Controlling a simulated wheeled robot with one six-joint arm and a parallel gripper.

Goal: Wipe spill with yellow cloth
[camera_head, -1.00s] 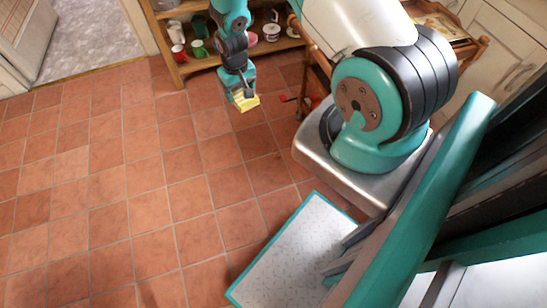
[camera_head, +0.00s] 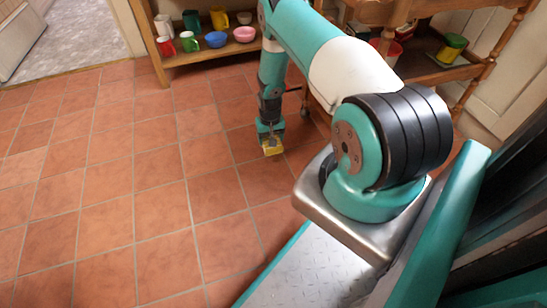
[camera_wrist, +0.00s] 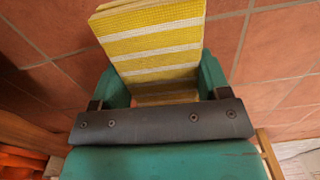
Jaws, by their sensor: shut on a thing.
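My gripper (camera_head: 270,143) is shut on the yellow cloth (camera_head: 272,149) low over the tiled floor, near the centre of the head view. In the wrist view the cloth (camera_wrist: 160,45) is yellow with white stripes and looks folded. It sits between the two teal fingers of my gripper (camera_wrist: 160,85). I cannot tell whether the cloth touches the floor. I cannot make out a spill in either view.
A wooden shelf (camera_head: 200,58) with cups and bowls stands at the back. A wooden trolley (camera_head: 385,14) stands at the back right, close to my arm. The terracotta tile floor (camera_head: 110,200) to the left is clear.

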